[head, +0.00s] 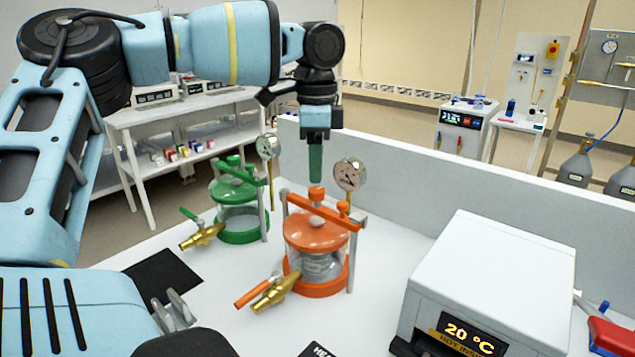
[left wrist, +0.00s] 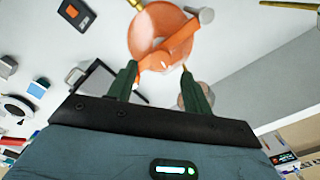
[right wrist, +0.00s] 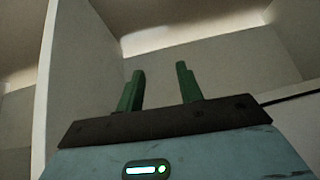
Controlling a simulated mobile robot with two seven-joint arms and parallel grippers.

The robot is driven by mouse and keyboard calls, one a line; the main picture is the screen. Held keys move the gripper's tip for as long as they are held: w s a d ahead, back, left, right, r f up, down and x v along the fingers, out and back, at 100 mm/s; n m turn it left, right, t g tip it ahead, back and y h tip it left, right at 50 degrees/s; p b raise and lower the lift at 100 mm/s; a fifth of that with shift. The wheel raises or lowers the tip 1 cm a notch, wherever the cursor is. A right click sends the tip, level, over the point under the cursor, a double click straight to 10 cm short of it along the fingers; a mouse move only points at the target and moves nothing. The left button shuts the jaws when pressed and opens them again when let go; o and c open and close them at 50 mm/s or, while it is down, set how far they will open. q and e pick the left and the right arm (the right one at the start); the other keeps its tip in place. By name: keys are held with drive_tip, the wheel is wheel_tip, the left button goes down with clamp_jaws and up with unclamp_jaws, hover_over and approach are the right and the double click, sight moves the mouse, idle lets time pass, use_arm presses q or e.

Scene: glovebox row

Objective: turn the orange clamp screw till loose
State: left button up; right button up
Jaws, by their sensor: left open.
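The orange clamp screw (head: 316,193) stands upright on the crossbar of the orange-lidded glass vessel (head: 318,262). In the head view my left gripper (head: 316,178) points straight down with its green fingers right over the screw's top; I cannot tell whether they touch it. In the left wrist view its fingers are apart, with the orange crossbar (left wrist: 176,46) and lid just beyond the tips. Whether the screw lies between the fingers is unclear there. My right gripper (right wrist: 160,80) shows in the right wrist view, fingers apart and empty, before pale walls.
A similar green vessel (head: 240,205) stands to the left of the orange one. A pressure gauge (head: 349,174) stands close behind the screw. A white heater box (head: 490,275) reading 20 °C is at the right. A low white wall (head: 430,175) runs behind.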

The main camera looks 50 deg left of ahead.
sight(317, 190)
use_arm(q)
drive_tip(key=shift+f, duration=2.4)
drive_tip(key=c, duration=1)
drive_tip(key=shift+n, duration=0.8)
drive_tip(key=o, duration=1)
drive_tip(key=shift+r, duration=0.1)
